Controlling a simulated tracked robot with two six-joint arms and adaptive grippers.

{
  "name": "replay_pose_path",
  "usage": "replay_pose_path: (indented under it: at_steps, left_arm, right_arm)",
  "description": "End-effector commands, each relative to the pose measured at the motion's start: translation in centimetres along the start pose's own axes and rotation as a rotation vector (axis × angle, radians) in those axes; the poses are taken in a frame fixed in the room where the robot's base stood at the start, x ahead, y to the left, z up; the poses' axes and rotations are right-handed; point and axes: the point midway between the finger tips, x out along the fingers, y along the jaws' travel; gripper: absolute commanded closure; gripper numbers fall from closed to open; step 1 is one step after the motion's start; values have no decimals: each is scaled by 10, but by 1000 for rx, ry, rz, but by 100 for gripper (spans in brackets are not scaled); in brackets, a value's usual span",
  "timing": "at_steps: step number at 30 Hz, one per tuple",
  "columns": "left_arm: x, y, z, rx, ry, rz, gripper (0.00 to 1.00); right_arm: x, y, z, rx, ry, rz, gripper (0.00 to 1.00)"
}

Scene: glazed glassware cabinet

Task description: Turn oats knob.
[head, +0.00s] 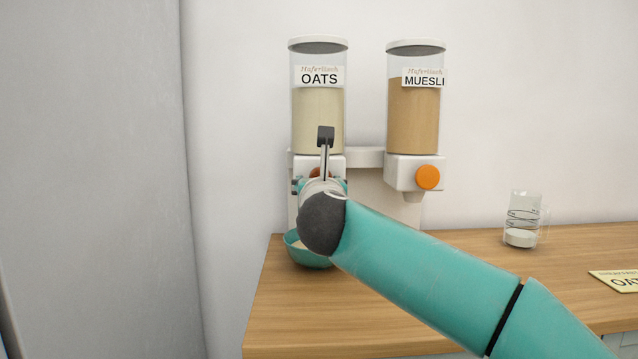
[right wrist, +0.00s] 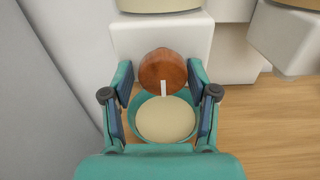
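The oats dispenser (head: 318,120) is a clear cylinder labelled OATS, filled with pale oats. Its round reddish-brown knob (right wrist: 160,66) faces the right wrist camera, with a white mark at its lower edge; in the head view my arm mostly hides it. My right gripper (right wrist: 163,80) is open, with one finger on each side of the knob and small gaps showing. A teal bowl (head: 296,247) stands below the dispenser. Its pale contents also show in the right wrist view (right wrist: 166,120). My left gripper is not in view.
The muesli dispenser (head: 413,115) with an orange knob (head: 428,177) stands to the right. A glass mug (head: 522,220) and a yellow card (head: 620,280) are farther right on the wooden counter (head: 300,315). A grey panel (head: 90,180) stands at the left.

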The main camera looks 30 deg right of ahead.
Motion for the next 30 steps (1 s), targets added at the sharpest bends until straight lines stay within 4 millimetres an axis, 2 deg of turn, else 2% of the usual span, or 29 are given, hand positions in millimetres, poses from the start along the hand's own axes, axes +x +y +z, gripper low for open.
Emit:
replay_pose_path:
  at_steps: [10, 14, 30]
  left_arm:
    - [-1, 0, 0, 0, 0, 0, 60]
    - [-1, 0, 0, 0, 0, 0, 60]
    - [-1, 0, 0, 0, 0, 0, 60]
  right_arm:
    - [-2, -1, 4, 3, -8, 0, 34]
    - [-11, -1, 5, 2, -8, 3, 34]
    - [-106, 0, 3, 3, -7, 4, 34]
